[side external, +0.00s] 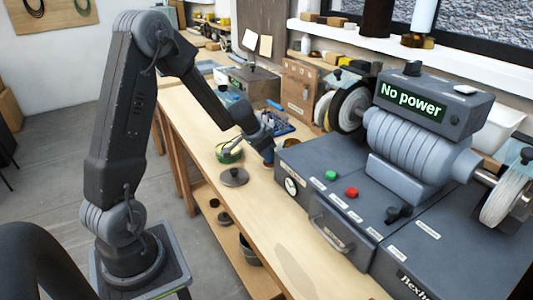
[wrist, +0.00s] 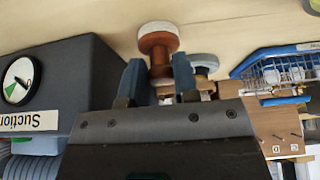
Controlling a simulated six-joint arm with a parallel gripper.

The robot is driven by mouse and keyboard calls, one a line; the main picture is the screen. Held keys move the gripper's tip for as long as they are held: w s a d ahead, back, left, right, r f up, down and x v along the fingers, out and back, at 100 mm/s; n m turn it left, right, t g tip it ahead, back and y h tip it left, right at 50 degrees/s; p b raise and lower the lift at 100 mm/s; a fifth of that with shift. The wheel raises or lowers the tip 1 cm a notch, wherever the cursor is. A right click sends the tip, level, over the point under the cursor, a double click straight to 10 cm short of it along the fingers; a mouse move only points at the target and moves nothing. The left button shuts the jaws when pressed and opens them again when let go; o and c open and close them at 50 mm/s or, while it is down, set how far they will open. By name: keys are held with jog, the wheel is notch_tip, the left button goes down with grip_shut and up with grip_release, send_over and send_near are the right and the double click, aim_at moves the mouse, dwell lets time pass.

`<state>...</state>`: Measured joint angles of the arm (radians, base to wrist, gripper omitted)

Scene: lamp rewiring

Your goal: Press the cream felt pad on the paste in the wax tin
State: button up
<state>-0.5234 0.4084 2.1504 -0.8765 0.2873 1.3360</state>
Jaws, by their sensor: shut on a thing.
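My gripper (wrist: 159,75) is shut on a reddish-brown turned handle (wrist: 158,45). The cream felt pad (wrist: 155,27) is at the handle's far end, pointing away from my fingers. In the side external view my gripper (side external: 267,153) is over the bench beside the grey machine, and the pad is too small to make out there. A small round green and yellow tin (side external: 229,153), which looks like the wax tin, stands on the bench left of my gripper. Its paste is not clear at this size. I cannot make out the tin in the wrist view.
A dark round lid-like piece with a knob (side external: 234,177) lies in front of the tin. The grey polishing machine (side external: 345,215), its display reading "No power", stands close on the right. A blue wire basket (wrist: 275,72) and a grey round item (wrist: 205,62) are nearby.

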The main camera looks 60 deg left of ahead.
jog(key=shift+c, duration=0.5)
jog(key=shift+r, duration=2.55)
jog(key=s+a+r, duration=0.4)
jog(key=s+a, duration=0.5)
jog(key=a, duration=0.2)
jog(key=shift+a+f, duration=0.15)
jog(key=shift+f, duration=1.05)
jog(key=shift+a+f, duration=0.1)
jog(key=shift+f, duration=1.05)
jog(key=shift+f, duration=0.65)
